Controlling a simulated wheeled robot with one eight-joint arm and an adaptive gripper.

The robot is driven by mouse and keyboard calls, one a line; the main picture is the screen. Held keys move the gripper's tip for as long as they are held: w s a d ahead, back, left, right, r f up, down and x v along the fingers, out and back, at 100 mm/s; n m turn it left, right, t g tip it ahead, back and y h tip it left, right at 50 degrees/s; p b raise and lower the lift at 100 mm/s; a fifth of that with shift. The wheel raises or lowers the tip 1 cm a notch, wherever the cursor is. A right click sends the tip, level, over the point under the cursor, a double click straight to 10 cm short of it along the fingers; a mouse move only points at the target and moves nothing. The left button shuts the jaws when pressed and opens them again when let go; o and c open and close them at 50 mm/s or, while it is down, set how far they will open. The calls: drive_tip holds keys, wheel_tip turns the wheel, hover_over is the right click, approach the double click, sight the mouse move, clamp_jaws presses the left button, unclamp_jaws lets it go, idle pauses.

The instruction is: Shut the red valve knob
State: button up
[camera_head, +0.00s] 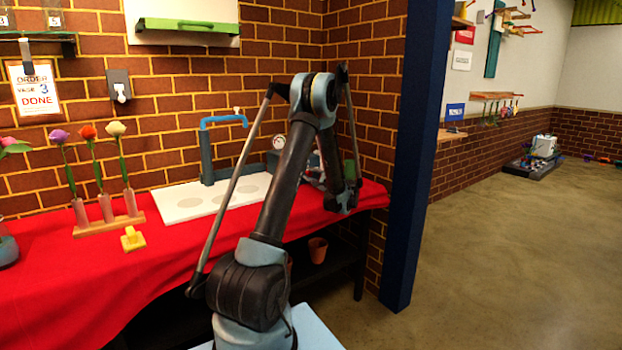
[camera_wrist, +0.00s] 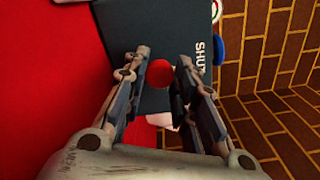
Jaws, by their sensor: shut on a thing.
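The red valve knob (camera_wrist: 160,73) shows in the wrist view as a round red end between the two fingers of my gripper (camera_wrist: 162,58). My gripper is shut on it, though the exact contact at the fingers is hard to make out. Behind the knob is a dark panel (camera_wrist: 128,20) with the word "SHUT" printed along its right edge. In the head view my arm reaches over the right end of the red table (camera_head: 130,255). There my arm hides the knob and most of the valve unit.
A blue faucet (camera_head: 207,150) stands at a white board with round marks (camera_head: 180,205). Left are a flower rack (camera_head: 108,226) with three flowers and a yellow piece (camera_head: 132,239). A blue post (camera_head: 408,160) stands right of my arm, with open floor beyond.

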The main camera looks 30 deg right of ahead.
drive_tip(key=shift+a+f+n, duration=0.1)
drive_tip(key=shift+n, duration=1.05)
drive_tip(key=shift+a+f+n, duration=0.1)
drive_tip(key=shift+n, duration=1.05)
drive_tip(key=o, duration=1.1)
drive_tip(key=shift+c, duration=0.2)
drive_tip(key=shift+d, duration=0.1)
drive_tip(key=shift+s, duration=0.3)
drive_tip(key=s, duration=0.7)
drive_tip(key=s+d, duration=0.1)
drive_tip(key=s, duration=0.3)
drive_tip(key=shift+s, duration=0.15)
drive_tip(key=shift+a, duration=0.1)
